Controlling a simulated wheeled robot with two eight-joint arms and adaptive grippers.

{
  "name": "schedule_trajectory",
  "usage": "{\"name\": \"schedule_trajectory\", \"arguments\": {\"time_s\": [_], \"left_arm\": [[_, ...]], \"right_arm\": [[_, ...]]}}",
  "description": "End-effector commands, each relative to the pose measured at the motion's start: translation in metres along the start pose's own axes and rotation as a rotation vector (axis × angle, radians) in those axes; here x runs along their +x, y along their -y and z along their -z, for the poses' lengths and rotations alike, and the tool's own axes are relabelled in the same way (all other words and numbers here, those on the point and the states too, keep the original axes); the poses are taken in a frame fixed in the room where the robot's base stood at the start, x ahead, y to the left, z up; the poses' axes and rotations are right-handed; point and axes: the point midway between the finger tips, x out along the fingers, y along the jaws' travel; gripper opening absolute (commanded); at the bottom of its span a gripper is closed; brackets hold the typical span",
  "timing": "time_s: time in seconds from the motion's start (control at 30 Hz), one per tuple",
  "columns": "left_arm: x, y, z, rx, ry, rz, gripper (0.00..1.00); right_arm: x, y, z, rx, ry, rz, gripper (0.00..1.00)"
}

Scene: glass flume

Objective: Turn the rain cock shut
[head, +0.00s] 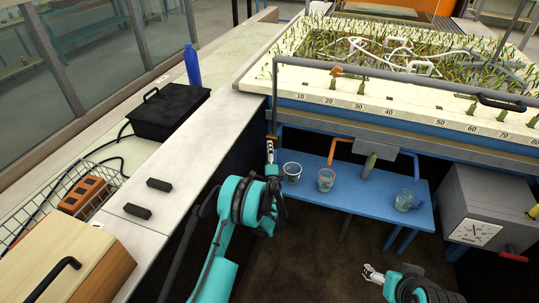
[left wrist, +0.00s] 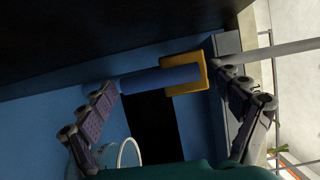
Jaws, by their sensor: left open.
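The rain cock appears to be the small orange-yellow fitting (head: 273,139) at the foot of a grey vertical pipe (head: 275,95) in the head view. In the left wrist view it is a yellow block (left wrist: 187,75) with a blue cylinder (left wrist: 150,84) pointing left from it. My left gripper (head: 270,150) is just below the fitting in the head view. In the left wrist view its open fingers (left wrist: 172,115) stand wide apart with the blue cylinder beyond and between them, and I see no grip. My right gripper (head: 372,272) is low at the front, away from the cock.
A blue bench (head: 345,183) below the flume holds a white bucket (head: 292,171), an orange-rimmed cup (head: 326,180) and a blue jug (head: 406,200). A grey box with a dial (head: 476,233) and red handle stands right. A pale counter (head: 195,140) runs along the left.

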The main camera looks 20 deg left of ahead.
Motion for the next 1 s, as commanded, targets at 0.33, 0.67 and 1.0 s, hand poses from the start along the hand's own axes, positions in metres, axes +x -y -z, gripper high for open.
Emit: {"name": "schedule_trajectory", "arguments": {"time_s": [0.33, 0.67, 1.0], "left_arm": [[-0.054, 0.000, 0.001, 0.000, -0.002, 0.000, 0.91], [-0.073, 0.000, 0.000, 0.001, -0.001, 0.000, 0.91], [-0.073, 0.000, 0.000, 0.000, -0.001, 0.000, 0.91]], "right_arm": [[0.000, 0.000, 0.000, 0.000, 0.000, 0.000, 0.78], [0.000, 0.000, 0.000, 0.000, 0.000, 0.000, 0.78], [0.000, 0.000, 0.000, 0.000, 0.000, 0.000, 0.78]]}}
